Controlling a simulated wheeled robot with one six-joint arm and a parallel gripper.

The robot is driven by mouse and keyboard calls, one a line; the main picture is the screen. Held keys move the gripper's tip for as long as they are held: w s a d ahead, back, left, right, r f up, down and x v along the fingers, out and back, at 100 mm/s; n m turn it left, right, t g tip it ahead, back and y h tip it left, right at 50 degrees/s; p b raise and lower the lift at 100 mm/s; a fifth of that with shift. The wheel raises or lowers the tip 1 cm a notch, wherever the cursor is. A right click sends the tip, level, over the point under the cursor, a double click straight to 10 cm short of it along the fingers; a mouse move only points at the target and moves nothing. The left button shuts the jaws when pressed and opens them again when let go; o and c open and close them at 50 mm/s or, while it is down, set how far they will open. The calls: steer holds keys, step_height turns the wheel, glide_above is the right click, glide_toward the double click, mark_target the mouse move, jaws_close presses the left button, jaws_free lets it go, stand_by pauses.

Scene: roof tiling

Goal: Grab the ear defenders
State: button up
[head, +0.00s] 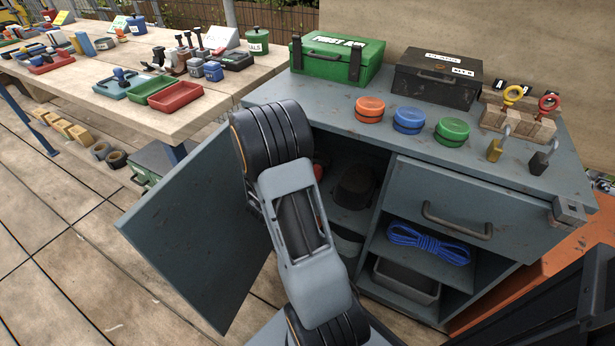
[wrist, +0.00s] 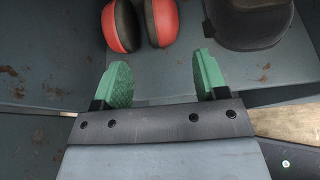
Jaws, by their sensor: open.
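The ear defenders, with red cups and dark pads, lie at the top of the wrist view (wrist: 162,22) on a grey-blue shelf inside the cabinet. Their upper part is cut off by the frame edge. In the head view only a small red piece (head: 319,199) shows beside my arm. My gripper (wrist: 160,84) is open and empty, its two green fingers pointing toward the ear defenders. The cups lie a little beyond the fingertips, toward the left finger. In the head view my arm hides the gripper.
A dark rounded item (wrist: 250,22) lies right of the ear defenders. The cabinet door (head: 200,230) stands open on the left. A blue rope (head: 428,242) and a grey bin (head: 405,283) occupy the right compartment. A closed drawer (head: 465,210) is above them.

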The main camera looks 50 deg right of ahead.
steer(key=b+x, duration=0.1)
steer(key=x, duration=0.6)
steer(key=b+x, duration=0.2)
steer(key=x, duration=0.2)
steer(key=shift+s+d+f+b, duration=0.1)
steer(key=shift+d+f+b, duration=0.1)
steer(key=shift+b, duration=0.1)
steer(key=shift+d, duration=0.35)
steer(key=shift+c, duration=0.2)
steer(key=c, duration=0.7)
